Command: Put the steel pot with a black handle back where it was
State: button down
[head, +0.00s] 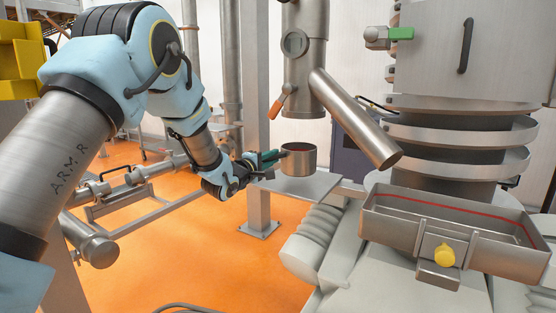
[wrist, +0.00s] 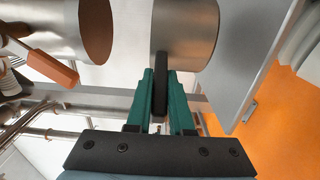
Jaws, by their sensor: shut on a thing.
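The steel pot (head: 298,160) is a small round cup at the middle of the head view, at a grey metal shelf (head: 312,187). Whether its base touches the shelf is hard to tell. In the wrist view the pot (wrist: 190,35) lies straight ahead, with its black handle (wrist: 160,92) pointing back at me. My gripper (head: 262,160) comes from the left with green fingers. In the wrist view my gripper (wrist: 161,85) is shut on the black handle, one finger on each side.
A vertical steel pipe with an orange-handled valve (head: 284,100) hangs above the pot, and a slanted spout (head: 355,118) runs down to the right. An open steel tray (head: 455,225) with a yellow knob stands at right. A grey post (head: 255,130) rises behind my gripper.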

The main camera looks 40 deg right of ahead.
aim_at(282, 163)
jog(key=x, duration=0.3)
jog(key=shift+d+p, duration=0.1)
jog(key=shift+p, duration=0.25)
notch_tip(282, 163, down, 3)
jog(key=shift+r+p, duration=0.1)
jog(key=shift+p, duration=0.65)
jog(key=shift+f, duration=0.3)
jog(key=shift+f, duration=0.15)
jog(key=c, duration=0.8)
grip_release()
